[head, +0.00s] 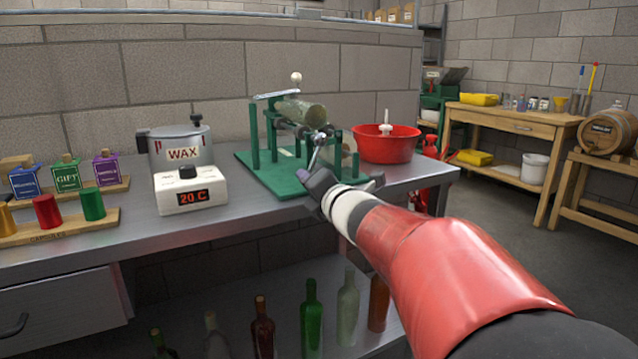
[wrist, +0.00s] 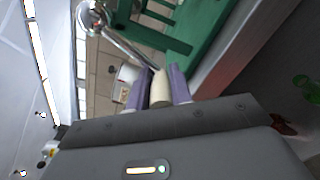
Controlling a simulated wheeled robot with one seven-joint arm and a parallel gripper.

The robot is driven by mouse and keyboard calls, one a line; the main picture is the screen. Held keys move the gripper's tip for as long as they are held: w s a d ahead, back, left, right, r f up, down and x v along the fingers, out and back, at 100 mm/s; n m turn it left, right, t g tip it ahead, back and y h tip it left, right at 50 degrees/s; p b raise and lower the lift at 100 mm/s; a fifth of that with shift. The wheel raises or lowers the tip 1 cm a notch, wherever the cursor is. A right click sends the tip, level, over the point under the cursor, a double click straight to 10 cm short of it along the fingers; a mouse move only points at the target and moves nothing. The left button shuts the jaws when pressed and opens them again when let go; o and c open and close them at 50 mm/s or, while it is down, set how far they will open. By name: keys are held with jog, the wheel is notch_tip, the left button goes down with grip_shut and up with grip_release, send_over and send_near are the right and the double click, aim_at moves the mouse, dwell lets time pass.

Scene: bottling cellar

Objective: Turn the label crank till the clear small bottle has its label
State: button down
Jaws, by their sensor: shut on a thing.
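The green label machine (head: 262,178) stands on the bench, with the clear small bottle (head: 303,111) lying tilted across its top. I cannot make out a label on the bottle from here. The metal label crank (head: 316,152) is on the machine's near side; its metal arm also shows in the wrist view (wrist: 125,42). My gripper (head: 318,178) is at the crank. In the wrist view, my gripper's purple fingers (wrist: 160,88) are shut on the cream crank handle (wrist: 160,87), one on each side. In the head view the handle is mostly hidden by my gripper.
A wax pot (head: 182,152) with a "20 C" display stands left of the machine. A red basin (head: 386,145) is close behind right. Colored capsules (head: 47,211) and label boxes (head: 66,176) are at far left. Several bottles (head: 311,318) stand on the shelf below.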

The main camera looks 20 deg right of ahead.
jog(key=shift+s+a+r, duration=0.15)
jog(key=shift+a+r, duration=1.85)
jog(key=shift+r, duration=0.1)
jog(key=shift+a+r, duration=0.25)
jog(key=c, duration=1.3)
grip_release()
jog(key=shift+c, duration=0.2)
jog(key=s+p, duration=0.1)
jog(key=s, duration=0.7)
jog(key=shift+d, duration=0.3)
